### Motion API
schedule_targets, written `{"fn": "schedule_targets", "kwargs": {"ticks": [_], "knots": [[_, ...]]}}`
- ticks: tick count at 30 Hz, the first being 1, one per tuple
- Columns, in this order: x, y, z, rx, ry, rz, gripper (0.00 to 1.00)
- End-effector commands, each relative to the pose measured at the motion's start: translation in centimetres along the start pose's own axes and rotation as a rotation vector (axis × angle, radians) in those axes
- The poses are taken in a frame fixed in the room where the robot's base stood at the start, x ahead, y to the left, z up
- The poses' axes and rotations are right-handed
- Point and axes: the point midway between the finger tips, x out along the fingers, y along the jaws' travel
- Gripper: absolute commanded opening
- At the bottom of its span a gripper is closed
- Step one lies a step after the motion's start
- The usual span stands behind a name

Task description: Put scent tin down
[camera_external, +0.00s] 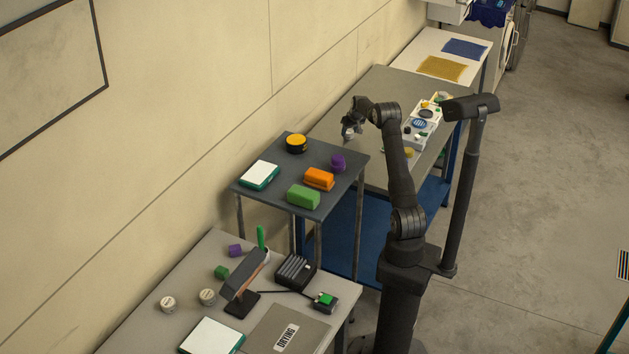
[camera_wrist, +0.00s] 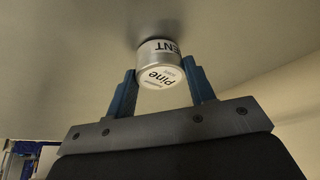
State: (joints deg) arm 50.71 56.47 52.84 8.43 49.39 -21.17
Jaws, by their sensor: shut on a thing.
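In the external view my gripper (camera_external: 350,127) is low over the left part of the grey-topped table (camera_external: 375,85). The tin is too small there to make out clearly.
A tray (camera_external: 421,122) with several small items stands on the table's right side. Two pale tins (camera_external: 168,303) (camera_external: 207,296) sit on the near desk. The wall is close on the left.

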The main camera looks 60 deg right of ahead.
Motion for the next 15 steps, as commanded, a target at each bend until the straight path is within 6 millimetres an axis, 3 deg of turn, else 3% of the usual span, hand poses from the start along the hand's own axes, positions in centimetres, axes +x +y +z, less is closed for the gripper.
{"fn": "schedule_targets", "kwargs": {"ticks": [7, 8, 10, 11, 15], "knots": [[0.29, 0.01, 0.13, 0.000, 0.000, 0.000, 0.26], [0.28, 0.01, 0.13, 0.000, 0.000, 0.000, 0.53], [0.27, 0.01, 0.12, 0.000, 0.000, 0.000, 0.67], [0.26, 0.01, 0.12, 0.000, 0.000, 0.000, 0.71], [0.26, 0.01, 0.11, 0.000, 0.000, 0.000, 0.71]]}}
